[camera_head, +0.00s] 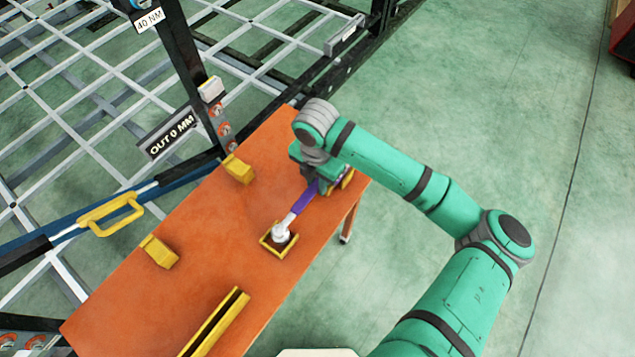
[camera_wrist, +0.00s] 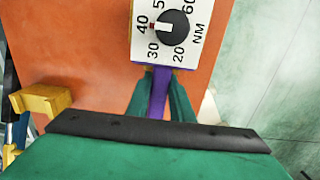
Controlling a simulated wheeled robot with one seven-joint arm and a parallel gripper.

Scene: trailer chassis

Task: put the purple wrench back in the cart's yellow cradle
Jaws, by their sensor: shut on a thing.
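The purple wrench (camera_head: 304,199) lies along the orange cart top (camera_head: 200,240) in the head view. Its silver head (camera_head: 281,232) is at a small square yellow holder (camera_head: 267,241); whether it rests inside or hangs just above, I cannot tell. My gripper (camera_head: 318,186) is shut on the purple handle, low over the cart's right part. The handle (camera_wrist: 158,95) shows between my fingers in the wrist view. A yellow piece (camera_head: 348,178) is partly hidden behind my gripper. I cannot tell whether it and the square holder form one cradle.
A long yellow channel (camera_head: 215,325) lies at the cart's front. Yellow blocks (camera_head: 240,168) (camera_head: 160,251) stand along its left edge. A white dial plate (camera_wrist: 172,30) points near 40 NM. The grid chassis (camera_head: 80,100) with a yellow handle (camera_head: 110,214) is left; green floor is clear right.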

